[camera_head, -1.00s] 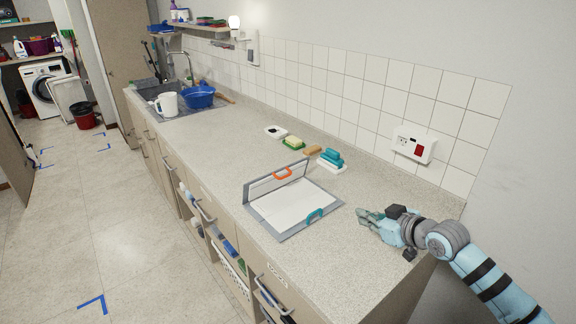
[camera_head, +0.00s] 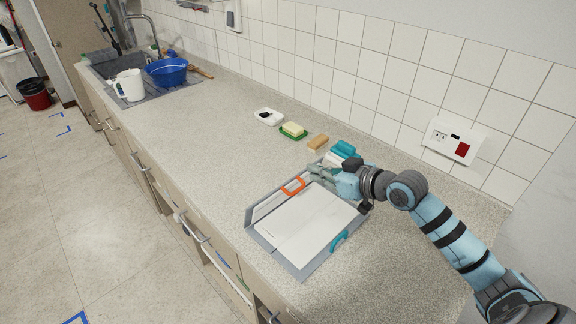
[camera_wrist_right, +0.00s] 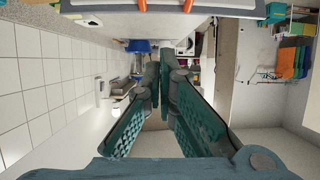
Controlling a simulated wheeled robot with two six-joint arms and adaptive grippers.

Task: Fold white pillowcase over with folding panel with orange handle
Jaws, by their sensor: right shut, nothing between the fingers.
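The grey folding board (camera_head: 285,262) lies on the counter with the white pillowcase (camera_head: 305,222) flat on it. Its folding panel (camera_head: 264,209), with the orange handle (camera_head: 293,186), stands raised along the board's far left side. A teal handle (camera_head: 339,241) is on the near right side. My right gripper (camera_head: 312,171) is shut and empty, just right of and behind the orange handle, above the board's far edge. Contact with the panel cannot be told. In the right wrist view its fingers (camera_wrist_right: 163,66) are together, and part of the orange handle (camera_wrist_right: 143,4) shows at the top edge. My left gripper is not in view.
Behind the board stand a teal sponge item (camera_head: 343,149), a tan block (camera_head: 318,142), a green soap dish (camera_head: 292,131) and a white dish (camera_head: 268,117). A blue basin (camera_head: 167,72) and white jug (camera_head: 130,86) are at the sink. The counter between is clear.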

